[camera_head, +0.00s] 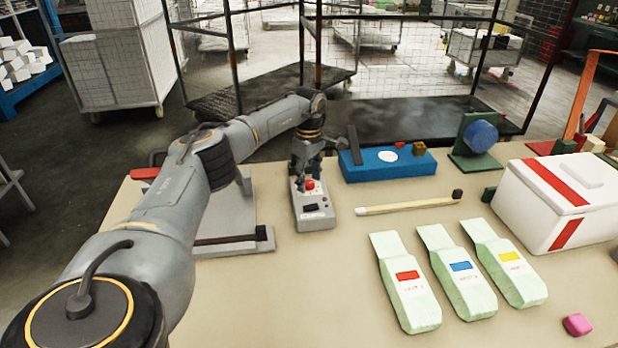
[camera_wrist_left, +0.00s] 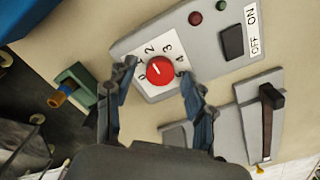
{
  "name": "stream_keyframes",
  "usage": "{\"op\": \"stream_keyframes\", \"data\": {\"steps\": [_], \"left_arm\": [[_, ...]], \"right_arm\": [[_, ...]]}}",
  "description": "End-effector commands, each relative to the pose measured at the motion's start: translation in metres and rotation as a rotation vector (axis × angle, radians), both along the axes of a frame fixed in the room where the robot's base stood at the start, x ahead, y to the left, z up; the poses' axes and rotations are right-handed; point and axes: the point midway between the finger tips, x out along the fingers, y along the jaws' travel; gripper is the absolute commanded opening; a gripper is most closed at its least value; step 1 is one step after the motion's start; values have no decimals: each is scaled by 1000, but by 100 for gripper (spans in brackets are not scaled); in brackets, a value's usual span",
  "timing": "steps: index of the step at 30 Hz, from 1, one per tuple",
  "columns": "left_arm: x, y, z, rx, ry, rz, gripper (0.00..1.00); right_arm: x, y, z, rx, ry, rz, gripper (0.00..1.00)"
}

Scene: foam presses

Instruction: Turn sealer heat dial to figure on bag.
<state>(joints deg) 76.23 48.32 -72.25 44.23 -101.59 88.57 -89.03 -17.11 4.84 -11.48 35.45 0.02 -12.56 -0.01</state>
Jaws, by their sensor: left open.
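A grey control box (camera_head: 316,218) stands on the table, with a red dial (camera_head: 309,184) and a black switch (camera_head: 311,208). In the left wrist view the red dial (camera_wrist_left: 160,70) sits on a white plate with figures around it; 0, 2, 3 and 4 are legible. I cannot tell clearly where its pointer stands. My left gripper (camera_head: 308,172) is open over the box, its fingers (camera_wrist_left: 157,78) on either side of the dial. Contact is unclear. Three pale green bags with red (camera_head: 407,275), blue (camera_head: 460,267) and yellow (camera_head: 510,256) labels lie right; their print is too small to read.
A grey device with a dark bar (camera_head: 230,240) lies left of the box. A blue block (camera_head: 387,170) stands behind right, and a wooden stick (camera_head: 410,206) lies before it. A white red-striped box (camera_head: 525,215) and pink block (camera_head: 577,324) are right. The front table is clear.

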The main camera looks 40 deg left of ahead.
Motion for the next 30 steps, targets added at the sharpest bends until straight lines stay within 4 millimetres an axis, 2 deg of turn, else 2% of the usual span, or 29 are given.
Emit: {"op": "stream_keyframes", "data": {"steps": [5, 12, 18, 23, 30], "left_arm": [[1, 1, 21, 1, -5, 0, 54], [1, 0, 73, 1, -6, 0, 54], [1, 0, 106, 0, -4, 0, 54], [1, 0, 118, 0, -3, 0, 54], [0, 0, 120, 0, -1, 0, 54]], "right_arm": [[0, 2, 0, 2, 0, -1, 40], [-1, 3, 0, 3, 1, -1, 40], [-1, 3, 0, 4, 1, -2, 40], [-1, 4, 0, 4, 1, -2, 40], [-1, 4, 0, 4, 1, -2, 40]]}}
